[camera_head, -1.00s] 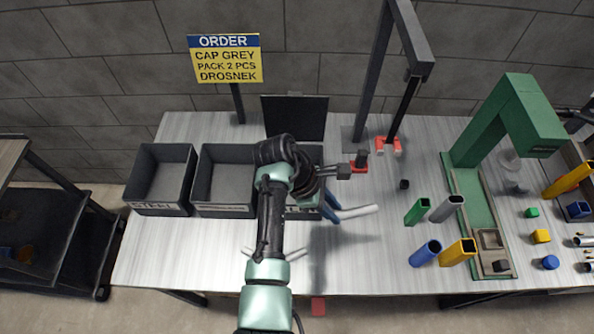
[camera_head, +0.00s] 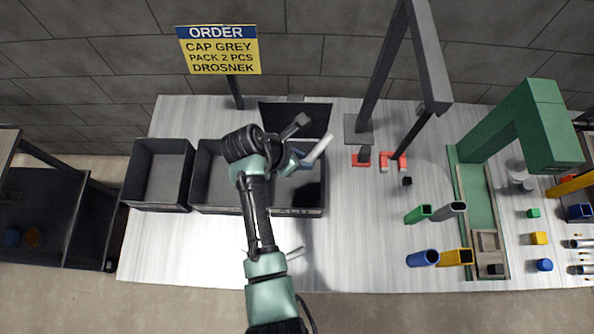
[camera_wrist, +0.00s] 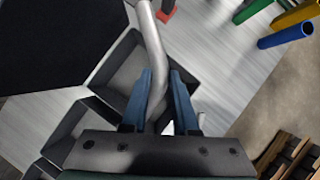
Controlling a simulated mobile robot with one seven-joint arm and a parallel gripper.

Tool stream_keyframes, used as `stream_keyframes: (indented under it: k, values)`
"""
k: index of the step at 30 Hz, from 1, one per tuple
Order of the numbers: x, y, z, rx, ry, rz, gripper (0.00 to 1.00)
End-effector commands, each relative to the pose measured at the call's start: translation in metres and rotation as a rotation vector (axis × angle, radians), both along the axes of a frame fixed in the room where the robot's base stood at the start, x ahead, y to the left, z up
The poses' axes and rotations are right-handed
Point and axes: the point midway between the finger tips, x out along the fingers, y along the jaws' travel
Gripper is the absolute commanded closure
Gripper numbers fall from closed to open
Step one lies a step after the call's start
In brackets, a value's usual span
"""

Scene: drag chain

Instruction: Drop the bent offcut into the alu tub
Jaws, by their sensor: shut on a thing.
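The bent offcut (camera_head: 318,149) is a silver-grey tube. My gripper (camera_head: 304,163) has its blue fingers shut on it, above the right-hand dark tub of the row. In the wrist view the offcut (camera_wrist: 152,40) runs up from between the fingers (camera_wrist: 158,85) and bends near them. The alu tub (camera_head: 298,211) is that right-hand tub; its front label is only partly readable. My arm hides part of it. The offcut is held above the tub, its far end reaching up and right toward the tub's back right edge.
Two more dark tubs stand to the left, the outer one (camera_head: 158,176) and a middle one (camera_head: 212,180). A dark panel (camera_head: 310,118) rises behind the alu tub. A dark frame post (camera_head: 380,75) stands to the right. Thin rods (camera_head: 295,253) lie on the front table.

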Motion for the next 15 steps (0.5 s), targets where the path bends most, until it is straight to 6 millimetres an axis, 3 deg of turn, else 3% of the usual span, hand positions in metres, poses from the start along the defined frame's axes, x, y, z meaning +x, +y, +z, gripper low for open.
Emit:
stream_keyframes:
  k: [15]
  values:
    - [0.000,0.000,-0.053,-0.001,-0.001,-0.001,1.00]
